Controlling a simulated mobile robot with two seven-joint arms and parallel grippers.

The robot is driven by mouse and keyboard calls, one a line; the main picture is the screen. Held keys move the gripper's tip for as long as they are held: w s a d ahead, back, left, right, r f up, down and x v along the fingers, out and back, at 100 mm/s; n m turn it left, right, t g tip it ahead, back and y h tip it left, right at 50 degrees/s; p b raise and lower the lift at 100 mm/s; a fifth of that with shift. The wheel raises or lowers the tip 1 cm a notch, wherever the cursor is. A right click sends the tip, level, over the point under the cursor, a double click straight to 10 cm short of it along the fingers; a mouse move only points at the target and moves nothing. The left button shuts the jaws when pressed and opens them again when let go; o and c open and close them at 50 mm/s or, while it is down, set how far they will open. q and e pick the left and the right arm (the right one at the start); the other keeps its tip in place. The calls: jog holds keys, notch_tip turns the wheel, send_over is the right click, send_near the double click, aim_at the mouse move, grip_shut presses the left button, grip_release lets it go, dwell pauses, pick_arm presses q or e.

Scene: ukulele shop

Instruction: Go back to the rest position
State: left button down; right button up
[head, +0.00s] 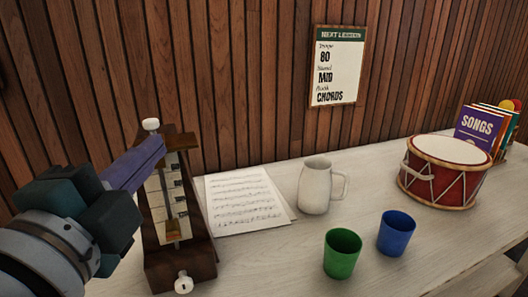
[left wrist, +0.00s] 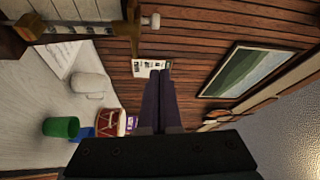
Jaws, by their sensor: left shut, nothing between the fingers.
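My left gripper (head: 150,152) reaches in from the left in the head view, its purple fingers pressed together with nothing between them. The fingers also show in the left wrist view (left wrist: 161,75), pointing away from the camera. In the head view the fingertips overlap the upper part of a dark wooden metronome (head: 208,255) with a pale scale and white knobs. I cannot tell whether they touch it. Part of the metronome shows at the top left of the left wrist view (left wrist: 132,25). My right gripper is in neither view.
On the pale counter (head: 300,260) are sheet music (head: 240,200), a white mug (head: 315,187), a green cup (head: 341,255), a blue cup (head: 396,233), a red drum (head: 443,170) and songbooks (head: 478,131). A lesson sign (head: 338,65) hangs on the wood-panelled wall behind.

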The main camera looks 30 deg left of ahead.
pick_arm(q)
jog(key=shift+s, duration=0.15)
dwell(0.4)
jog(key=s+a+f+n+g+p, duration=0.2)
jog(key=s+f+n+g+p, duration=0.1)
jog(key=s+f+n+g, duration=0.5)
jog(key=s+d+n+g+h+p, duration=0.2)
jog(key=s+d+g+h+p, duration=0.35)
jog(key=d, duration=0.55)
notch_tip(320, 180, up, 36)
jog(key=h+p, duration=0.1)
jog(key=p, duration=3.3)
jog(key=shift+w+a+h, duration=0.25)
jog(key=shift+a+h, duration=0.05)
jog(key=shift+h, duration=0.05)
